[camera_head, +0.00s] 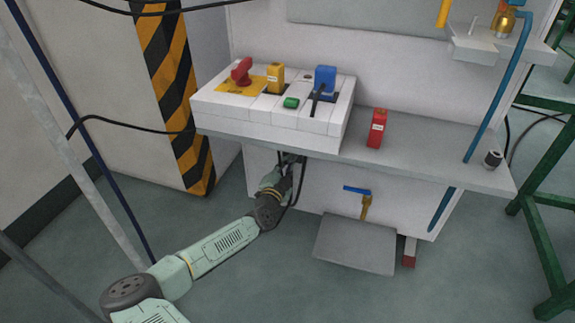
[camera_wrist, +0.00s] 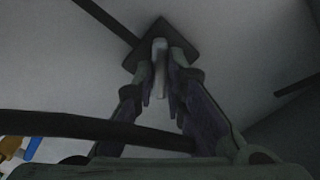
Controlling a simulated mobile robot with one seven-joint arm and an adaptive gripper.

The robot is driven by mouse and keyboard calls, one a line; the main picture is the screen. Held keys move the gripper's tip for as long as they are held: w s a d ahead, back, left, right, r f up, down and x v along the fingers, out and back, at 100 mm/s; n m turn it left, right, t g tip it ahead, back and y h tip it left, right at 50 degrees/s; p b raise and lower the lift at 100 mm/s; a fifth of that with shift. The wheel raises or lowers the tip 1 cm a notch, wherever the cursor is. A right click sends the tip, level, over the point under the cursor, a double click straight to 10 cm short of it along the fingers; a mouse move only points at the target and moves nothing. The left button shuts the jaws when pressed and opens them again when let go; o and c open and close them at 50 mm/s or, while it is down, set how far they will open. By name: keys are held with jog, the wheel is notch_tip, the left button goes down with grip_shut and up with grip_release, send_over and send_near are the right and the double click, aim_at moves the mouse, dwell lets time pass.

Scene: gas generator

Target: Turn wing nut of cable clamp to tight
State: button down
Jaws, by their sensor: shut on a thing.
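In the wrist view, my gripper (camera_wrist: 163,82) is shut on a pale grey upright piece, the wing nut (camera_wrist: 159,52), with a finger on each side of it. The nut stands in front of a dark diamond-shaped plate, the cable clamp (camera_wrist: 137,56), on a pale wall. A dark cable (camera_wrist: 100,14) runs up to the left from the clamp. In the head view, my gripper (camera_head: 290,164) is in shadow under the shelf's front edge, at the cabinet front. The nut and clamp cannot be made out there.
A second black cable (camera_wrist: 90,127) crosses low in the wrist view, in front of the fingers. In the head view, the grey shelf (camera_head: 430,160) overhangs my gripper. A blue-handled valve (camera_head: 357,190) and a grey plate (camera_head: 355,243) are to the right. A striped post (camera_head: 180,110) stands left.

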jog(key=shift+f+b, duration=0.1)
jog(key=shift+b, duration=0.2)
jog(key=m, duration=0.8)
dwell(0.5)
dwell(0.5)
jog(key=c, duration=1.6)
grip_release()
jog(key=shift+c, duration=0.2)
jog(key=v, duration=0.7)
jog(key=shift+s, duration=0.25)
